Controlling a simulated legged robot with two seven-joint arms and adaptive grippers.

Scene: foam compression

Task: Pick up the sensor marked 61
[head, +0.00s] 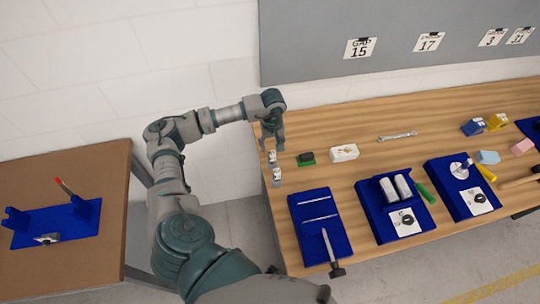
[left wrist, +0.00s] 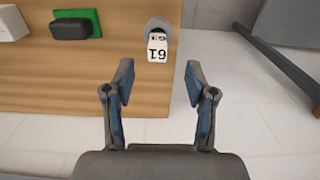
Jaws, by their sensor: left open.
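The sensor marked 61 (left wrist: 157,47) shows in the left wrist view as a small white tag with a grey rounded part, near the table's edge and ahead of the fingertips. My right gripper is not in view.
A black block on a green plate (head: 307,159) and a white box (head: 343,153) lie beside the pieces on the wooden table (head: 375,115). Blue trays (head: 318,240) stand nearer. A wrench (head: 397,136) lies farther back. A separate brown table (head: 85,180) stands left, across a floor gap.

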